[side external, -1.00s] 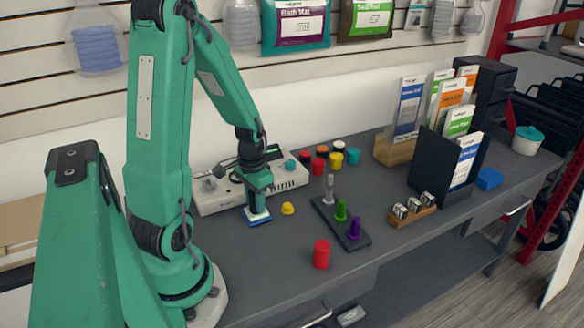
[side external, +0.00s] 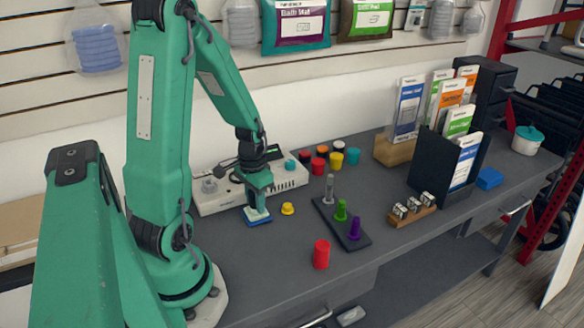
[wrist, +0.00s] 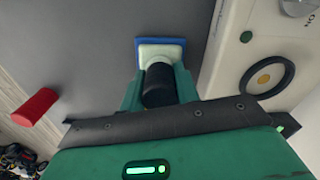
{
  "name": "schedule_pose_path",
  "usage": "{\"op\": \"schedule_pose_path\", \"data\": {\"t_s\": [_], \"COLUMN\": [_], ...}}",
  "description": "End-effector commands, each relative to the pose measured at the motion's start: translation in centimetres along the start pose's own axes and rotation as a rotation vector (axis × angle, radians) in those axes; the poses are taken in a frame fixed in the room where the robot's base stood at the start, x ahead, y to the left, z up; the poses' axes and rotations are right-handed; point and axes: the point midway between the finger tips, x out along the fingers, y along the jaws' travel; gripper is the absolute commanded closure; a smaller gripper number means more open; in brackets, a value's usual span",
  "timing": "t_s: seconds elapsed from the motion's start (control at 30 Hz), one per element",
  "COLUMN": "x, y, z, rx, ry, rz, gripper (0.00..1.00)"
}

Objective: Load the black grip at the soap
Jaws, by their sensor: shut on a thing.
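My gripper (side external: 257,203) points down beside the grey-white machine at the left of the bench. In the wrist view its green fingers (wrist: 158,92) are closed on a black grip (wrist: 158,86), a short dark cylinder. A white block (wrist: 162,50) sits at the far end of the grip, over a flat blue pad (wrist: 137,50). In the side view the white block and blue pad (side external: 258,221) are at the bench surface below the fingers, and the grip is hidden there. I cannot tell which thing is the soap.
The machine (side external: 288,178) is close behind my gripper. A yellow knob (side external: 288,208) lies just right. A red cylinder (side external: 321,254) stands near the front edge. A dark tray with coloured pegs (side external: 325,214) is farther right. Several coloured caps stand behind. The bench between is clear.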

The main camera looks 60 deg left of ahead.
Motion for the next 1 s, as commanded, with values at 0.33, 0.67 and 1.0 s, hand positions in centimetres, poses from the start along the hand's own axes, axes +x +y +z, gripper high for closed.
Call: {"op": "schedule_pose_path", "data": {"t_s": [0.33,0.67,1.0], "x": [0.2,-1.2,-3.2], "y": [0.0,0.0,0.0], "z": [0.1,0.0,0.0], "rx": [0.000,0.000,0.000], "ry": [-0.002,0.001,0.001], "rz": [0.001,0.000,-0.001], "gripper": [0.92,0.92,0.92]}}
